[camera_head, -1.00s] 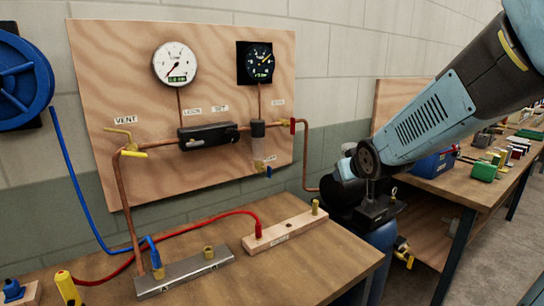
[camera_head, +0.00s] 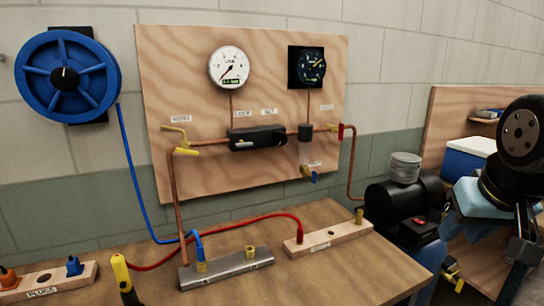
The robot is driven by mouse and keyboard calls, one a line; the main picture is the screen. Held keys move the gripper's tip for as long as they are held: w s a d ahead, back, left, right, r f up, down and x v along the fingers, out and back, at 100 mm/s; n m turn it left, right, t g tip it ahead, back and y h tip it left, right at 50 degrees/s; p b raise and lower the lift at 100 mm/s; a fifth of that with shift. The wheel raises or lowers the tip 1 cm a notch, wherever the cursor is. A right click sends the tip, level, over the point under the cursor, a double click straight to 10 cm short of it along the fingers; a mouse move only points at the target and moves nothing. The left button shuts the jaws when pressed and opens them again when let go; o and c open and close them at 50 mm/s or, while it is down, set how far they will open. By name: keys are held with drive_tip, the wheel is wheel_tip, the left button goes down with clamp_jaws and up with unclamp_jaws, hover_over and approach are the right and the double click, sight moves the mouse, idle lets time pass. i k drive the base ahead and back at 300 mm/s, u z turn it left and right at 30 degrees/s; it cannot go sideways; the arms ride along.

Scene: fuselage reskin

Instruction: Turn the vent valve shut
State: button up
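Nothing hides the valve.
The plywood panel (camera_head: 200,80) also carries a white gauge (camera_head: 229,67), a black gauge (camera_head: 311,66) and a black regulator body (camera_head: 257,137). A blue hose reel (camera_head: 66,76) hangs at left. Blue and red hoses cross the bench (camera_head: 345,270). A black compressor (camera_head: 405,198) stands right.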

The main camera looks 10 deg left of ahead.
sight(185, 151)
drive_tip(key=z, duration=1.7)
drive_tip(key=i, duration=0.1)
drive_tip(key=u, duration=3.15)
